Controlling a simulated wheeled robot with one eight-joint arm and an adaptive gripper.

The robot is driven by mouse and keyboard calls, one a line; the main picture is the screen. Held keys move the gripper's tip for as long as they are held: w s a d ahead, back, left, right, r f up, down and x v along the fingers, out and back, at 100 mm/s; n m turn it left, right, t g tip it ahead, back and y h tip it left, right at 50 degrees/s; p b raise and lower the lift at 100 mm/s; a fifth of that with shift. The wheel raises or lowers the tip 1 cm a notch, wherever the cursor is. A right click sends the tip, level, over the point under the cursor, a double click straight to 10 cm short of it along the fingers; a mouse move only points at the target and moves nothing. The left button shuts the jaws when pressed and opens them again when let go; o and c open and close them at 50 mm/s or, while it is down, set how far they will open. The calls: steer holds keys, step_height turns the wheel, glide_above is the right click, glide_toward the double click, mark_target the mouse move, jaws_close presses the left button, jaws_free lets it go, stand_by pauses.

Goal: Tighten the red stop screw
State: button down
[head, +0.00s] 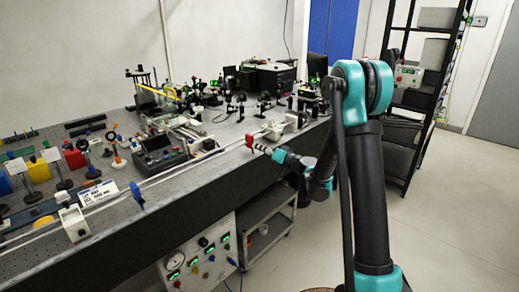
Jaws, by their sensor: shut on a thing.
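A small red part (249,140), which looks like the red stop screw, shows at the front edge of the bench on the long rail. My gripper (259,147) reaches in from the right at the bench edge, with its tips at the red part. It is shut on it as far as I can see. The fingertips are small here, and the screw's far side and thread are hidden.
The long rail (180,173) runs along the bench front, with a white block (74,222) and a blue disc (137,196) on it. A control box (160,153) and many optics stand behind. Below are a gauge panel (200,256) and a grey cart (268,222). The floor at right is clear.

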steer(key=m, duration=1.3)
steer(key=shift+d+f, duration=0.1)
steer(key=shift+m, duration=0.4)
steer(key=c, duration=1.5)
jaws_free()
steer(key=v, duration=1.2)
steer(key=shift+s, duration=0.1)
